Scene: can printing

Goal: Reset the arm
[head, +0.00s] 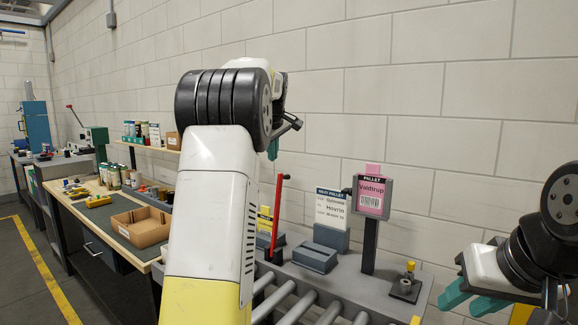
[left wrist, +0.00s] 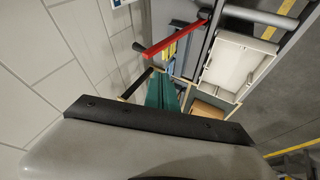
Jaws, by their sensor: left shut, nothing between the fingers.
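My left arm is raised in the middle of the head view, with its forearm upright. My left gripper (head: 272,149) is mostly hidden behind its wrist there, with only a bit of teal finger showing. In the left wrist view its teal fingers (left wrist: 162,92) are together and hold nothing. My right gripper (head: 462,304) is at the lower right of the head view, its two teal fingers apart and empty, near the right end of the roller conveyor (head: 290,303).
A red lever (head: 276,216) stands by the conveyor. A pink pallet sign (head: 370,196) and a white sign (head: 330,208) stand behind it. A cardboard box (head: 139,228) and several cans are on the left bench. A pale tray (left wrist: 236,66) shows in the left wrist view. A block wall runs behind.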

